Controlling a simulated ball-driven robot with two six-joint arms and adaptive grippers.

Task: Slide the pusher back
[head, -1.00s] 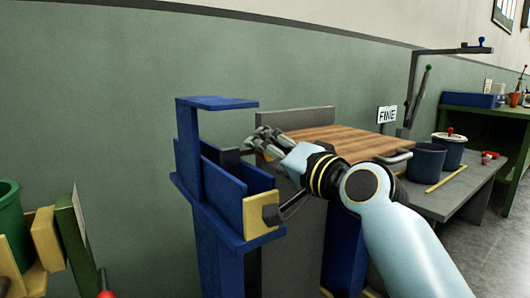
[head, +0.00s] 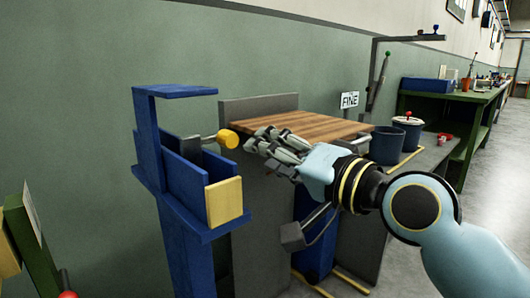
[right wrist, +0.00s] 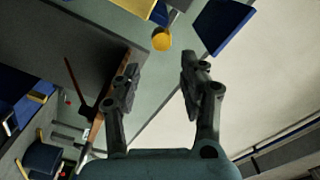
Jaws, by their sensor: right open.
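The pusher shows as a yellow knob (head: 228,139) on a short grey rod, on the right side of a blue stand (head: 170,190). Its dark block is mostly hidden behind the stand's blue wall. My right gripper (head: 267,143) is open and empty, just right of the knob and apart from it. In the right wrist view the knob (right wrist: 161,39) lies beyond the two spread fingertips (right wrist: 160,68), roughly in line with the gap between them. My left gripper is not in view.
A wooden board (head: 310,126) on a grey bench lies behind my right gripper. A yellow block (head: 224,201) fronts the stand. A green workbench (head: 470,108) is at the back right.

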